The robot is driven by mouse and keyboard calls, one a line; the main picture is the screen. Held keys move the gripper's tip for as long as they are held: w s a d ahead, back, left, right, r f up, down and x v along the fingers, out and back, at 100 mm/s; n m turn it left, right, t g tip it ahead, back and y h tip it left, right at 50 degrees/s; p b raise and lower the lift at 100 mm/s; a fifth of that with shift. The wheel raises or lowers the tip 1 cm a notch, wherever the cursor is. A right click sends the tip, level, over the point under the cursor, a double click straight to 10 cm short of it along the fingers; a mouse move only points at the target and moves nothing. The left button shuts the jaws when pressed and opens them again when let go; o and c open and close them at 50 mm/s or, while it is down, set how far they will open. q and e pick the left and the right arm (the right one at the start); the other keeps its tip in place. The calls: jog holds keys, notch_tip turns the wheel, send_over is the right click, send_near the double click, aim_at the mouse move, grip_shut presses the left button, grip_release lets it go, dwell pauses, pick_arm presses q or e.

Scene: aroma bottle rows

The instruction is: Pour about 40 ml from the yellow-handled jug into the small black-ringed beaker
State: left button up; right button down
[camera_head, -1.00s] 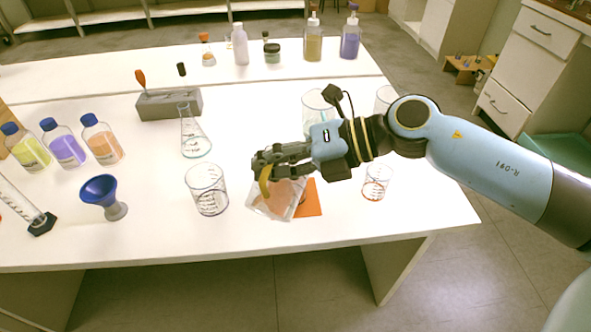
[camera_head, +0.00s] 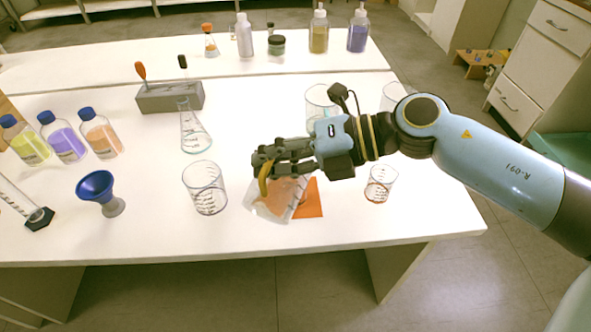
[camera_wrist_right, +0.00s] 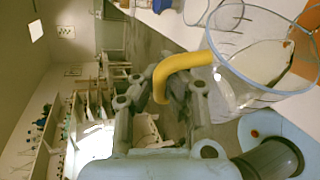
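The clear jug (camera_head: 276,203) has a yellow handle and hangs tilted from my right gripper (camera_head: 265,169) near the front of the table. In the right wrist view the fingers are around the yellow handle (camera_wrist_right: 182,66), and the clear marked wall of the jug (camera_wrist_right: 240,60) shows beside it. The level inside the jug is hard to make out. A clear beaker with dark markings and a dark base line (camera_head: 206,190) stands upright to the left, apart from the jug. A smaller beaker with an orange-red base (camera_head: 380,184) stands to the right. My left gripper is not in view.
An orange mat (camera_head: 312,203) lies partly behind the jug. A blue funnel (camera_head: 96,187), a flask (camera_head: 193,132), a graduated cylinder (camera_head: 36,217) and blue-capped bottles stand to the left. Two larger beakers (camera_head: 319,104) (camera_head: 392,97) stand behind my right arm.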

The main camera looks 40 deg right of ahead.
jog(key=shift+w+d+r, duration=0.15)
jog(key=shift+d, duration=0.05)
jog(key=shift+a+m, duration=0.15)
jog(key=shift+m, duration=0.15)
dwell(0.7)
jog(key=shift+w+d+r+m+y+p, duration=0.2)
jog(key=shift+d+r+m+y+p, duration=0.1)
jog(key=shift+d+r+y+p, duration=0.15)
dwell(1.4)
